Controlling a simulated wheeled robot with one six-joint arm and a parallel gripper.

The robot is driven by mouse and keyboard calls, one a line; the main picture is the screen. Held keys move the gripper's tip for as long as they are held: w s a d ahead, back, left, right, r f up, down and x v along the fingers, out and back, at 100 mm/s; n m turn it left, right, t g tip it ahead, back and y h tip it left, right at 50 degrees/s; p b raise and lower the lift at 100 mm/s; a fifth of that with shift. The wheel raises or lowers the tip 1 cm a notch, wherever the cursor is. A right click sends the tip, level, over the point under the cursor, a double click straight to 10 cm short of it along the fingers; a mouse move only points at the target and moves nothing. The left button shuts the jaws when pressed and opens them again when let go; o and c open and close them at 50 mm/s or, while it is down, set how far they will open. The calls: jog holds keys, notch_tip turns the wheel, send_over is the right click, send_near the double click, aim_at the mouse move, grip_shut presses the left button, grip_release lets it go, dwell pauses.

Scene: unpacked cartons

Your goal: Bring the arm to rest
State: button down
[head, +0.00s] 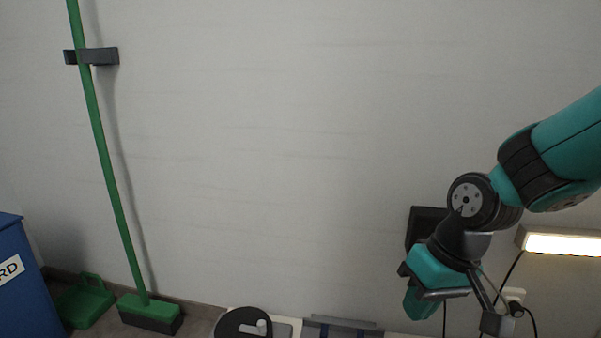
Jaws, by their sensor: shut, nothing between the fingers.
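My teal and black arm comes in from the right edge in the head view and bends downward in front of the wall. My gripper (491,321) hangs at its lower end, near the bottom edge at the right. Its fingers are shut and hold nothing.
A lit lamp (562,244) and cables are right of my gripper. A black round object (243,323) shows at the bottom edge. A green broom (112,180) leans in a wall holder (98,56), beside a green dustpan (84,303) and blue bin (22,285). The middle wall is bare.

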jog(key=s+a+r+n+p, duration=0.3)
jog(key=s+r+n, duration=0.1)
jog(key=s+r, duration=0.8)
notch_tip(320, 180, up, 36)
jog(key=s+p, duration=0.1)
jog(key=p, duration=3.6)
jog(key=shift+s+d+r+y, duration=0.2)
jog(key=shift+d+r+y, duration=0.05)
jog(key=shift+y, duration=0.15)
